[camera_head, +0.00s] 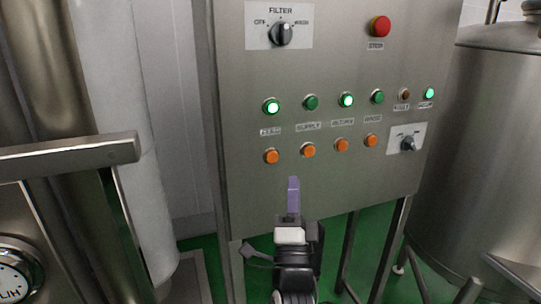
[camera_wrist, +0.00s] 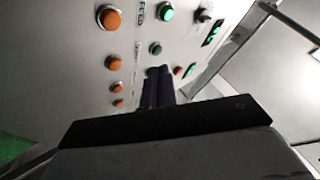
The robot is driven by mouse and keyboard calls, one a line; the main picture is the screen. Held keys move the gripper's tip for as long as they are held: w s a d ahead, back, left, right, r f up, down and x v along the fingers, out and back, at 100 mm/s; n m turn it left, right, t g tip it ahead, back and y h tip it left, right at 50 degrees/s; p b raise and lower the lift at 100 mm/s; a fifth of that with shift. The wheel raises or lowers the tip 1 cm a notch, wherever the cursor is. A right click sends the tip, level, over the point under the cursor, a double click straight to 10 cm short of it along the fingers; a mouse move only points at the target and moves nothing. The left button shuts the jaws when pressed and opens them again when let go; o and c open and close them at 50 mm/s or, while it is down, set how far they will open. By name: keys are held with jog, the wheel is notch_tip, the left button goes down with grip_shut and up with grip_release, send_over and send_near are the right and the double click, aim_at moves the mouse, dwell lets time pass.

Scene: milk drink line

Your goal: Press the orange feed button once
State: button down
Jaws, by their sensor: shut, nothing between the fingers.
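The orange feed button (camera_head: 271,156) is the leftmost of the lower row on the steel control panel, below the FEED label and a lit green button. In the wrist view the feed button (camera_wrist: 110,18) is at the top left, beside the FEED label. My gripper (camera_head: 293,180) is shut and empty, its purple fingers pointing up, below and to the right of the feed button in the head view. In the wrist view the dark fingers of my gripper (camera_wrist: 157,72) are in the middle, apart from the feed button in the picture. Their distance from the panel is unclear.
Other orange buttons (camera_head: 308,150) continue the row to the right, under green ones (camera_head: 311,102). A red stop button (camera_head: 380,26) and a black filter knob (camera_head: 281,34) are higher up. A steel tank (camera_head: 475,140) stands right; a metal handle (camera_head: 70,157) juts out at left.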

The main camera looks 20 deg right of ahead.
aim_at(275, 153)
jog(key=shift+w+a+p, duration=0.2)
jog(key=shift+w+p, duration=1.05)
jog(key=shift+w, duration=3.2)
jog(key=shift+w, duration=0.4)
jog(key=shift+w, duration=0.45)
jog(key=shift+s, duration=0.9)
